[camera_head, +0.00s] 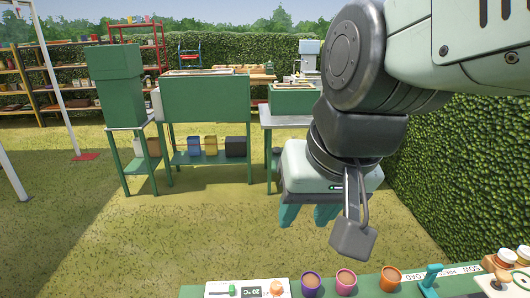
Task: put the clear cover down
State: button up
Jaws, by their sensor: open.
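My gripper (306,218) hangs in the right half of the head view, above the green bench (185,291) along the bottom edge. Its two teal fingers point down and are open, with nothing visible between them. I cannot make out a clear cover in this view. Much of the bench lies below the frame.
A purple pot (311,284), a pink pot (346,282) and an orange pot (390,278) stand in a row on the bench. A control panel (247,289) is left of them, a teal handle (431,276) right. A tall hedge (470,165) stands at the right.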

jog(key=s+d+r+t+h, duration=0.1)
jog(key=s+d+r, duration=0.1)
jog(key=s+d, duration=0.1)
jog(key=shift+s+d+r+h, duration=0.3)
jog(key=shift+s+d+r, duration=0.05)
jog(key=shift+s, duration=0.15)
